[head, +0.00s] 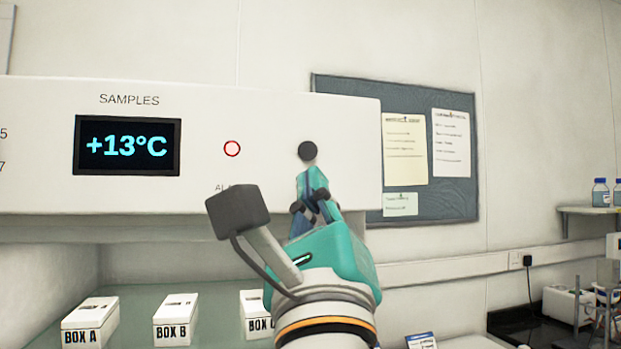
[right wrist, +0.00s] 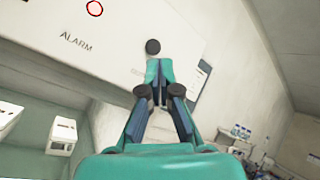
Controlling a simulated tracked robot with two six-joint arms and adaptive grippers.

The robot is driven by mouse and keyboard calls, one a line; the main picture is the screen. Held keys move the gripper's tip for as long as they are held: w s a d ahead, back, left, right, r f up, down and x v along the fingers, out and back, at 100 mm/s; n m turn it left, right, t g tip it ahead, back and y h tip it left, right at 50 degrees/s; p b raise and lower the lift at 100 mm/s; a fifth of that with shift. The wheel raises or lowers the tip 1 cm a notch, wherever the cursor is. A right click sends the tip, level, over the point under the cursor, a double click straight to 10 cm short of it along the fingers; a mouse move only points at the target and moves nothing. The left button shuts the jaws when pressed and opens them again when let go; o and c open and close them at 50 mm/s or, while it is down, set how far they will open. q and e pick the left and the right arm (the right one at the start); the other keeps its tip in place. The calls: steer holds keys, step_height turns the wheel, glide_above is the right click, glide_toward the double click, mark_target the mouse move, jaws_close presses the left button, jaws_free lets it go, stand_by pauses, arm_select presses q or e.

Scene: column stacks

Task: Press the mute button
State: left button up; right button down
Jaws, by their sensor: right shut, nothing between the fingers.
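The dark round button (head: 307,151) is on the white panel of the SAMPLES unit, to the right of the red-ringed alarm light (head: 232,148). It also shows in the right wrist view (right wrist: 153,47), just beyond my fingertips. My right gripper (head: 313,174) is shut and empty, its fingertips pointing at the panel just below the button in the picture. I cannot tell whether the tips touch the panel. The label under the button is mostly hidden by the fingers. My left gripper is not in view.
A display (head: 127,146) reads +13°C on the panel (head: 60,195). Below the panel, white boxes stand in a recess, BOX A (head: 90,325) and BOX B (head: 176,320) among them. A pinboard (head: 455,200) hangs on the wall to the right. A bench with equipment is at far right.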

mark_target(315, 152)
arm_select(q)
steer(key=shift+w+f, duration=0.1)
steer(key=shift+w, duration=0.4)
arm_select(e)
steer(key=s+d+r+m+t+h, duration=0.1)
steer(key=s+d+r+m+h, duration=0.1)
steer(key=s+r+m, duration=0.1)
steer(key=shift+s+d+r+m+h, duration=0.15)
steer(key=shift+d+r+m+h, duration=0.2)
steer(key=shift+r+m, duration=0.4)
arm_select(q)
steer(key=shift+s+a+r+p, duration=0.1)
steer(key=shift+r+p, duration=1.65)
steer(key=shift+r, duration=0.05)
arm_select(e)
steer(key=shift+w+a, duration=0.45)
steer(key=shift+w, duration=0.95)
steer(key=shift+w+a, duration=0.45)
steer(key=shift+w, duration=0.95)
steer(key=shift+w+a, duration=0.45)
steer(key=shift+w, duration=0.95)
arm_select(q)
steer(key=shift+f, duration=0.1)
arm_select(e)
steer(key=shift+w, duration=0.2)
steer(key=shift+w+a, duration=0.15)
steer(key=shift+w, duration=0.05)
